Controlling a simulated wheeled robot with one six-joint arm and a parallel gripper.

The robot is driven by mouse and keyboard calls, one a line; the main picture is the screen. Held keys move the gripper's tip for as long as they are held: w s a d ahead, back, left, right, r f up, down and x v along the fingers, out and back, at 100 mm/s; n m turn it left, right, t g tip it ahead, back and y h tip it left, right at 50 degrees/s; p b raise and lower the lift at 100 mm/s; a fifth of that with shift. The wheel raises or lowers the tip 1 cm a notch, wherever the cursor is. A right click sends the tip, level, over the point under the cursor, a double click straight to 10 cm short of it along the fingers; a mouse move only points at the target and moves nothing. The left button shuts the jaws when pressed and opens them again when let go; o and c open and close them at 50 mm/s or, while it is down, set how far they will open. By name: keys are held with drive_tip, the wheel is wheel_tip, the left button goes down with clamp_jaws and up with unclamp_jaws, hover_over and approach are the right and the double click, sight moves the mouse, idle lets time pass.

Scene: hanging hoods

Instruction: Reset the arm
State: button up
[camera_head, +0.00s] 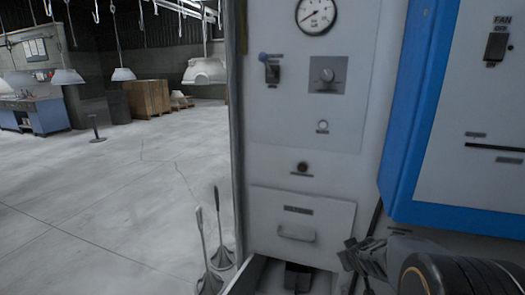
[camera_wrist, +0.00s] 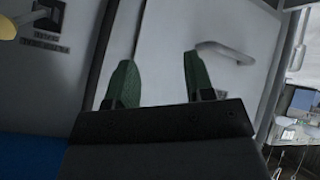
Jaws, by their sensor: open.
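My gripper (camera_head: 362,258) is at the lower right of the head view, in front of the grey cabinet (camera_head: 265,110) and right of its handled panel. In the wrist view, the two green fingers of my gripper (camera_wrist: 158,78) are spread apart, with nothing between them. Behind them is a pale panel with a handle (camera_wrist: 228,52), beyond the right fingertip; I see no contact. My dark arm covers part of the cabinet's lower right.
An open tray (camera_head: 262,283) juts out below. A blue-edged fan panel (camera_head: 408,150) stands right. Open floor (camera_head: 120,205) lies left.

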drive_tip(key=s+a+r+m+g+p, duration=0.1)
drive_tip(key=s+a+r+p, duration=0.2)
drive_tip(key=s+r, duration=0.4)
drive_tip(key=s+a+r+m+g+y+p, duration=0.1)
drive_tip(key=s+a+r+g+p, duration=0.1)
drive_tip(key=s+a+r+p, duration=0.2)
drive_tip(key=s+a+r+g+y+p, duration=0.1)
drive_tip(key=s+a+r+p, duration=0.3)
drive_tip(key=s+r, duration=0.6)
drive_tip(key=shift+s+a+r+m+g+p, duration=0.15)
drive_tip(key=shift+s+r+m+g+p, duration=0.1)
drive_tip(key=shift+s+m+g+p, duration=0.25)
drive_tip(key=shift+s+a, duration=0.1)
drive_tip(key=shift+a, duration=0.05)
drive_tip(key=shift+c, duration=0.6)
